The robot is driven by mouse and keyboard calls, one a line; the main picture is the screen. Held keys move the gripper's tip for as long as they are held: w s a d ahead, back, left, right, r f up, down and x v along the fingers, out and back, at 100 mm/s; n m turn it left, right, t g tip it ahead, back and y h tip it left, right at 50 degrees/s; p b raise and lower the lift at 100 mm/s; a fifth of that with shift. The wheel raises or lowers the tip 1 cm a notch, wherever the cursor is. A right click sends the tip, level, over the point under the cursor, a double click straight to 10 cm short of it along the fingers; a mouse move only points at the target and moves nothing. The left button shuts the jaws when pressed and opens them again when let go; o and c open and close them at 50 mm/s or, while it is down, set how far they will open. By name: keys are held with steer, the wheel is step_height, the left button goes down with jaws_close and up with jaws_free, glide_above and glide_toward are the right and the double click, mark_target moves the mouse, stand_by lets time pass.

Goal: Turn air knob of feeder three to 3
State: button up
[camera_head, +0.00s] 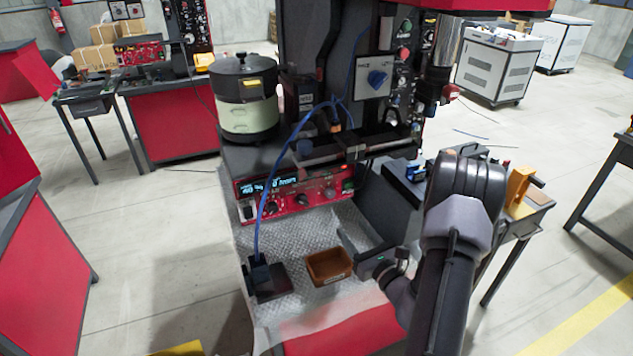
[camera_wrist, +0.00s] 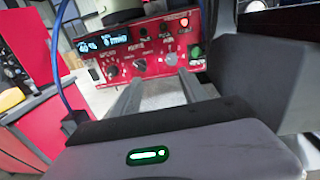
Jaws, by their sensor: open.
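A red control panel (camera_head: 295,194) with a lit blue display (camera_head: 270,186) faces the front of the machine. My gripper (camera_head: 352,244) is in front of and below the panel. In the wrist view its fingers (camera_wrist: 157,90) are apart and empty, below the knobs and not touching them.
A brown bin (camera_head: 329,266) and a black block (camera_head: 268,279) with a blue cable stand on the textured bench top. A green button (camera_wrist: 195,52) sits right of the knobs. A dark grey block (camera_wrist: 262,75) stands close on the right. A round bowl unit (camera_head: 247,113) stands above the panel.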

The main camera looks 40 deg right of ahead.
mark_target(331, 194)
steer(key=shift+m+g+h, duration=0.3)
steer(key=shift+m+h, duration=0.2)
steer(key=shift+h, duration=0.1)
steer(key=x, duration=0.5)
steer(key=d+b+x, duration=0.1)
steer(key=x, duration=0.5)
steer(key=f+x, duration=0.1)
steer(key=x, duration=0.4)
steer(key=shift+w+d+f+b, duration=0.1)
steer(key=shift+w+d+b, duration=0.05)
steer(key=shift+d+b, duration=0.2)
steer(key=shift+c, duration=0.2)
jaws_close()
